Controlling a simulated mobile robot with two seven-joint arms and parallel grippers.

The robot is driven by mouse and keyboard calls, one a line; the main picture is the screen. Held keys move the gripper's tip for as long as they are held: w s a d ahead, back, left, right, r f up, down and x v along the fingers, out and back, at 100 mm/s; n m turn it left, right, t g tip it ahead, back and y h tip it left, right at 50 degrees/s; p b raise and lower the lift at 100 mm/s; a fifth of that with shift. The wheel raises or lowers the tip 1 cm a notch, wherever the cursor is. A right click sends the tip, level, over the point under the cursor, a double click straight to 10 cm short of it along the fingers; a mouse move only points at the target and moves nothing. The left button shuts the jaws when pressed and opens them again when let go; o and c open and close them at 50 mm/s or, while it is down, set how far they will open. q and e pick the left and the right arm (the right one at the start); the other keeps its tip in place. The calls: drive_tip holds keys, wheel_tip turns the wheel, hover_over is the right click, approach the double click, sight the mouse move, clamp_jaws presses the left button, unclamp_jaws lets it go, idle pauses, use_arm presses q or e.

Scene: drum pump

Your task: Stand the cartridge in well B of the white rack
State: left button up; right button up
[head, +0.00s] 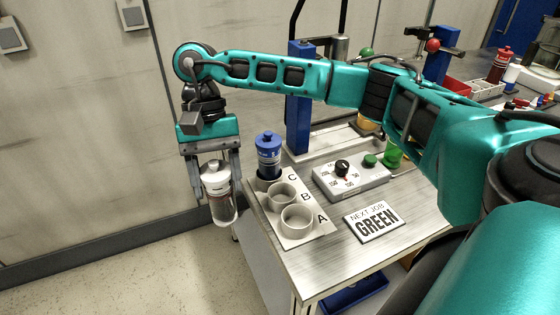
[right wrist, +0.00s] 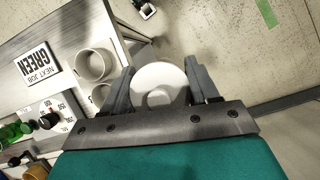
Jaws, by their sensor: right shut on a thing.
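In the right wrist view the white round cap (right wrist: 158,84) shows between the two fingers. Well B (head: 281,195) is empty, between empty well A (head: 297,220) and well C. A blue cartridge (head: 268,152) stands in well C. My left gripper is not in view.
A dial box (head: 350,178) and a "NEXT JOB GREEN" sign (head: 375,222) stand right of the rack. A blue post (head: 299,95) rises behind it. A green container (head: 393,152) is farther right. Floor left of the table is clear.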

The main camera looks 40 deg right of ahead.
drive_tip(key=s+d+r+m+t+h+p, duration=0.15)
drive_tip(key=d+r+m+t, duration=0.45)
drive_tip(key=m, duration=1.1)
drive_tip(key=d+r+m+t+h+p, duration=0.1)
drive_tip(key=d+r+m+t+h, duration=0.1)
drive_tip(key=d+r+m, duration=0.85)
drive_tip(key=a+f+m+b, duration=0.3)
drive_tip(key=f+m, duration=0.2)
drive_tip(key=f, duration=1.4)
drive_tip(key=shift+m, duration=0.35)
drive_tip(key=shift+s+a+f+b, duration=0.1)
drive_tip(key=shift+b, duration=0.2)
drive_tip(key=shift+f, duration=0.15)
drive_tip(key=o, duration=1.5)
drive_tip(key=shift+c, duration=0.2)
